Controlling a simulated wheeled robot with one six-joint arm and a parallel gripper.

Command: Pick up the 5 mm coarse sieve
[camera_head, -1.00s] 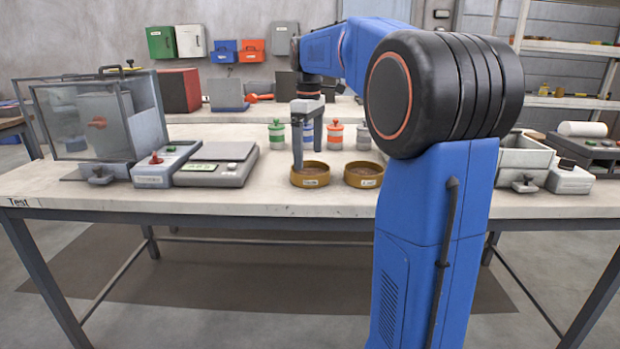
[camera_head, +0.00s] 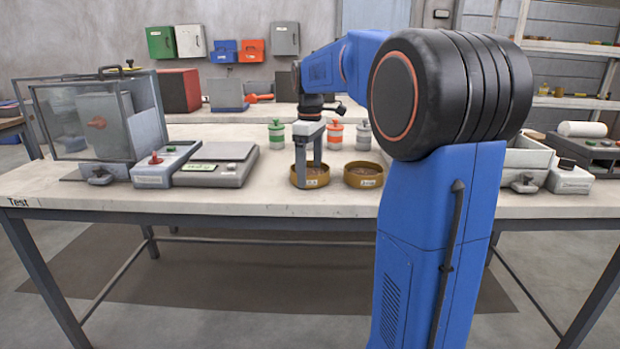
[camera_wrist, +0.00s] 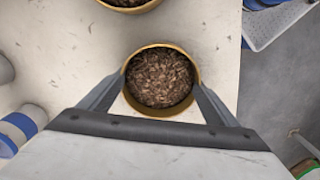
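Two round, yellow-brown sieves with small front labels stand side by side on the bench; the labels are too small to read. The left sieve (camera_head: 311,183) is the one at my gripper (camera_head: 309,174). In the wrist view this sieve (camera_wrist: 163,112) is filled with brown pellets, and my gripper (camera_wrist: 160,84) has one spread finger on each side of its rim. The fingers are close to the wall; firm contact cannot be made out. The right sieve (camera_head: 363,182) stands a little apart, and part of it (camera_wrist: 128,4) shows at the top of the wrist view.
A grey scale (camera_head: 213,175) stands left of the sieves. Green-, red- and grey-banded jars (camera_head: 335,135) stand behind them. A glass-fronted cabinet (camera_head: 95,120) is at the far left. A grey open box (camera_head: 528,160) is at the right. Bench space in front is clear.

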